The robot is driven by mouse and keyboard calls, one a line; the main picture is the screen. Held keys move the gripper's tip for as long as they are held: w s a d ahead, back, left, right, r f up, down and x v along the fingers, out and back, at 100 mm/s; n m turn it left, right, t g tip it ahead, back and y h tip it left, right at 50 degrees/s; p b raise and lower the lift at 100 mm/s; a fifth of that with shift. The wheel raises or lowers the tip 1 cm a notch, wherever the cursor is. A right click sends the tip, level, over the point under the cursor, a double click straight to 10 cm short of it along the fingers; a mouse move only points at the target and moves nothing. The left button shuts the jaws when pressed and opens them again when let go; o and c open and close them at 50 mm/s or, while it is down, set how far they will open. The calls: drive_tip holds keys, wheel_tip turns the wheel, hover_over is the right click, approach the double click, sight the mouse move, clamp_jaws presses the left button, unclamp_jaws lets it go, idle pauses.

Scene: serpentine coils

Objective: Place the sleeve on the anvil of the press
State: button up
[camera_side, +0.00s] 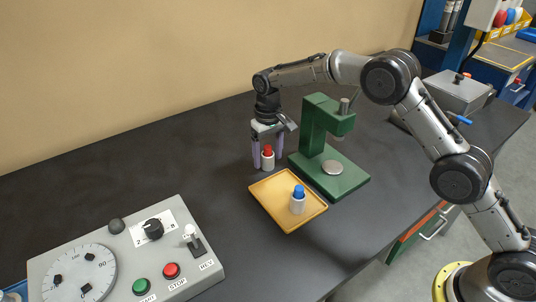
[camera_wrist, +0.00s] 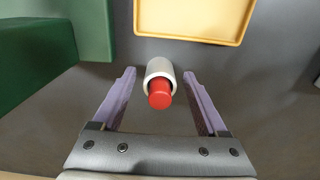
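A white sleeve with a red plug in its top (camera_side: 267,163) appears to stand upright on the dark bench, left of the press. My gripper (camera_side: 267,158) points down over it, one finger on each side. In the wrist view, the white sleeve (camera_wrist: 160,69) sits between the open fingertips (camera_wrist: 159,74), with a gap on both sides. A second white sleeve with a blue plug (camera_side: 298,203) stands on the yellow tray (camera_side: 272,209). The green press (camera_side: 318,125) stands to the right, with a bare round grey anvil (camera_side: 333,167) on its base.
The tray also shows in the wrist view (camera_wrist: 190,38), ahead of the fingers. The press's green body (camera_wrist: 35,55) is close on the left there. A control box (camera_side: 125,262) stands at the front left. A grey lidded box (camera_side: 458,92) is behind right.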

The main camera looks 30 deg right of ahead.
wheel_tip(320, 180, up, 11)
drive_tip(key=shift+r, duration=0.2)
drive_tip(key=s+d+r+t, duration=0.1)
drive_tip(key=s+d+r, duration=0.3)
drive_tip(key=s+r, duration=0.4)
drive_tip(key=s+d+r+t, duration=0.1)
drive_tip(key=s+d+r, duration=0.1)
drive_tip(key=s, duration=0.8)
drive_tip(key=s+d+r+t, duration=0.2)
drive_tip(key=s+d+r, duration=0.1)
drive_tip(key=s, duration=0.8)
drive_tip(key=shift+s+d+r, duration=0.2)
drive_tip(key=shift+s+d, duration=0.1)
drive_tip(key=shift+t, duration=0.8)
drive_tip(key=s+f, duration=0.2)
drive_tip(key=s, duration=0.1)
drive_tip(key=s+d+f, duration=0.1)
drive_tip(key=s+f, duration=0.1)
drive_tip(key=s, duration=0.2)
drive_tip(key=s+f, duration=0.2)
drive_tip(key=s, duration=0.1)
drive_tip(key=shift+s+d, duration=0.2)
drive_tip(key=shift+c, duration=0.2)
drive_tip(key=shift+s+f, duration=0.2)
drive_tip(key=shift+s, duration=0.05)
drive_tip(key=shift+c, duration=0.9)
